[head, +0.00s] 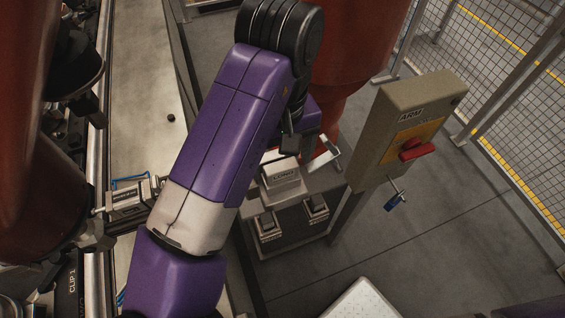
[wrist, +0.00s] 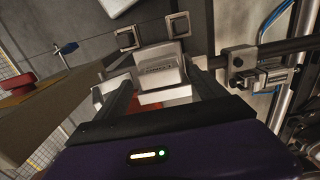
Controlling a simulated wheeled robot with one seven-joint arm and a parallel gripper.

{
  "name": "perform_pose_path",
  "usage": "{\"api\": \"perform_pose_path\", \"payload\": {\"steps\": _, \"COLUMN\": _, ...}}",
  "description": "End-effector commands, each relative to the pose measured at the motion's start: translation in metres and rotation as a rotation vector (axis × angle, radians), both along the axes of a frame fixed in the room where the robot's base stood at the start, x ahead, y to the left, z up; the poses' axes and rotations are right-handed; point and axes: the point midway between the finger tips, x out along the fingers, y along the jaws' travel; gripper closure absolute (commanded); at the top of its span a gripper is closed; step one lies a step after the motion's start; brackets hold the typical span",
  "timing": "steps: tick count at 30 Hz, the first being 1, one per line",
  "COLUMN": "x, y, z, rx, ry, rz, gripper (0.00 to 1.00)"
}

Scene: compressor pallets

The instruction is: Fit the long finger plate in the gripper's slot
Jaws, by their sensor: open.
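A pale grey block with a label that seems to read LONG (head: 282,176) sits on a small stand (head: 345,190); I take it for the long finger plate or its holder. It also shows in the wrist view (wrist: 158,58). My gripper (wrist: 160,80) is open, its two dark fingers apart on either side of the block in the picture; I cannot tell whether they touch it. In the head view my gripper (head: 292,142) is partly hidden behind my arm, just above the block. A metal gripper-like fixture with a slot (head: 132,197) is at the left, also in the wrist view (wrist: 255,75).
Two square metal frames (head: 268,224) (head: 316,209) are at the stand's front. A beige box labelled ARM with a red handle (head: 418,148) stands to the right. A blue-tagged key (head: 395,200) hangs below it. Red machine bodies (head: 365,40) and a mesh fence are close by.

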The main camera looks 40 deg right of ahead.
Motion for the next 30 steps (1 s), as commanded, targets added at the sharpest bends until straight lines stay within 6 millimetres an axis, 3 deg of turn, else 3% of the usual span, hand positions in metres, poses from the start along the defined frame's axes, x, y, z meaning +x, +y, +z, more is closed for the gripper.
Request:
{"api": "perform_pose_path", "payload": {"steps": 3, "x": 0.001, "y": 0.001, "z": 0.022, "rx": 0.002, "ry": -0.004, "rz": -0.001, "gripper": 0.13}}
{"api": "perform_pose_path", "payload": {"steps": 10, "x": 0.0, "y": -0.001, "z": 0.044, "rx": -0.003, "ry": 0.0, "rz": -0.002, "gripper": 0.13}}
{"api": "perform_pose_path", "payload": {"steps": 30, "x": -0.001, "y": -0.003, "z": 0.046, "rx": -0.006, "ry": 0.003, "rz": -0.004, "gripper": 0.13}}
